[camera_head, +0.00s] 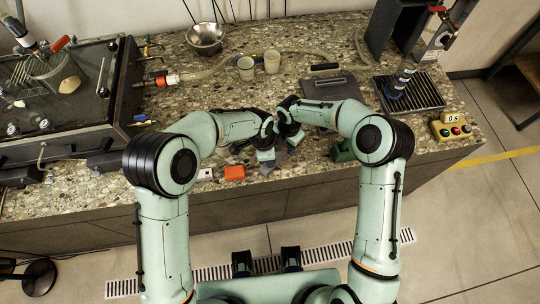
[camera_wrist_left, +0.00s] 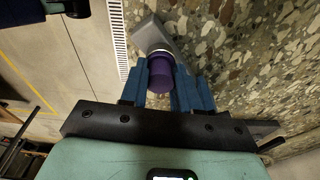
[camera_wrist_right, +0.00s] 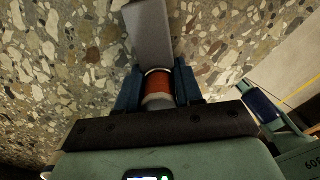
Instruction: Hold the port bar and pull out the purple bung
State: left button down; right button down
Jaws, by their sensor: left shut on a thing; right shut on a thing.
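The port bar is a grey block with light rings at its ends; it shows in the left wrist view (camera_wrist_left: 152,33) and in the right wrist view (camera_wrist_right: 150,32). The purple bung (camera_wrist_left: 161,77) sits at the bar's end in the left wrist view, against a light ring. My left gripper (camera_head: 266,150) is shut on the purple bung, its blue fingers on either side. My right gripper (camera_head: 294,133) is shut on the red-brown end part (camera_wrist_right: 158,86) of the bar. In the head view my grippers and wrists hide much of the bar.
A speckled counter (camera_head: 130,190) lies below. An orange block (camera_head: 235,173) lies near its front edge, and a green piece (camera_head: 342,151) right of my grippers. Two cups (camera_head: 246,70), a steel bowl (camera_head: 206,37) and a dark tank (camera_head: 60,125) stand farther off. A yellow button box (camera_head: 451,128) is at the right.

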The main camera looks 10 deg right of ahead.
pick_arm(q)
jog(key=shift+r, duration=0.3)
jog(key=shift+r, duration=2.2)
pick_arm(e)
jog(key=c, duration=0.7)
grip_release()
jog(key=shift+o, duration=0.2)
notch_tip(320, 180, up, 12)
pick_arm(q)
jog(key=shift+s+f, duration=0.1)
pick_arm(e)
jog(key=shift+s+f, duration=0.1)
